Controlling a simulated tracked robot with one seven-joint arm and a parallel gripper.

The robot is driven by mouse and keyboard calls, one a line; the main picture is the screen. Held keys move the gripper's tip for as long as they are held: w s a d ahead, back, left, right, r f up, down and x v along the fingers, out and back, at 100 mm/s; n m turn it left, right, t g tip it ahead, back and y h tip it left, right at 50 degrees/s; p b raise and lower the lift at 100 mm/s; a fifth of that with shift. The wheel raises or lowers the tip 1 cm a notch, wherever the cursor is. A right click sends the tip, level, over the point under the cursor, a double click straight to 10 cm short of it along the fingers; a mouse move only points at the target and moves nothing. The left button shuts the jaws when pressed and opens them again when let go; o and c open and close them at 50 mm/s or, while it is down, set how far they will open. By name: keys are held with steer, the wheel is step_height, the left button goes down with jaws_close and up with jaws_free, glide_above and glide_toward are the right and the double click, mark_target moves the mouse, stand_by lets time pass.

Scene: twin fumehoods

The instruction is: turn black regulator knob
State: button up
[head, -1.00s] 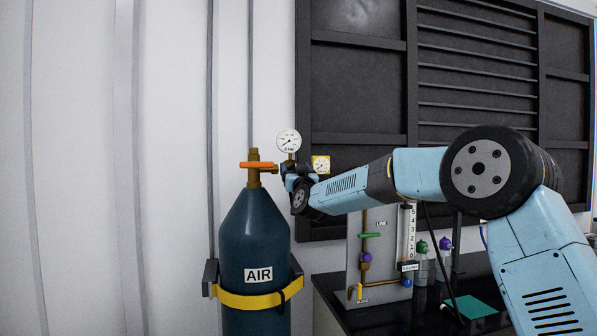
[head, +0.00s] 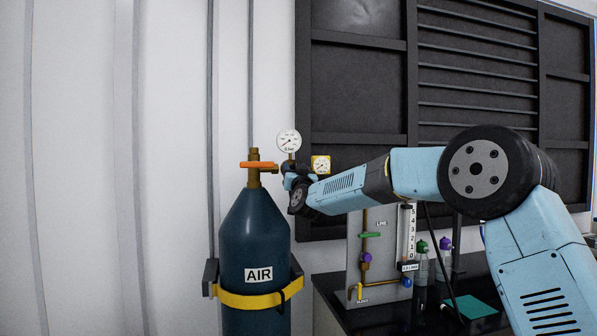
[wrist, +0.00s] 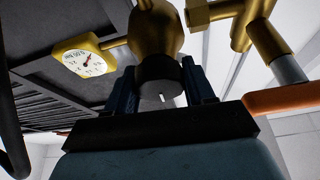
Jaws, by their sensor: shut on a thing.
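The black regulator knob (wrist: 158,88) sits under the round brass regulator body (wrist: 155,30) in the wrist view, with a short white mark on its face. My gripper (wrist: 161,76) has one dark blue finger on each side of the knob and is shut on it. In the head view my gripper (head: 289,176) is at the regulator, just right of the cylinder valve, and my wrist hides the knob there. The blue-green AIR cylinder (head: 255,235) stands upright below, held by a yellow strap.
An orange valve handle (head: 258,165) is close left of my gripper. A white round gauge (head: 289,140) and a yellow-framed gauge (head: 320,164) sit beside the regulator. A flow panel (head: 375,275) and bottles (head: 444,258) stand on the dark bench at right.

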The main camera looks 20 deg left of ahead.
steer(key=m+h, duration=0.1)
steer(key=m, duration=0.1)
steer(key=m+t+h, duration=0.1)
steer(key=m, duration=0.2)
steer(key=shift+w+d+h, duration=0.15)
steer(key=shift+h, duration=0.25)
steer(key=o, duration=1)
steer(key=shift+c, duration=0.2)
steer(key=shift+s+f, duration=0.1)
steer(key=shift+s, duration=0.2)
steer(key=v, duration=1.3)
steer(key=shift+d+f, duration=0.2)
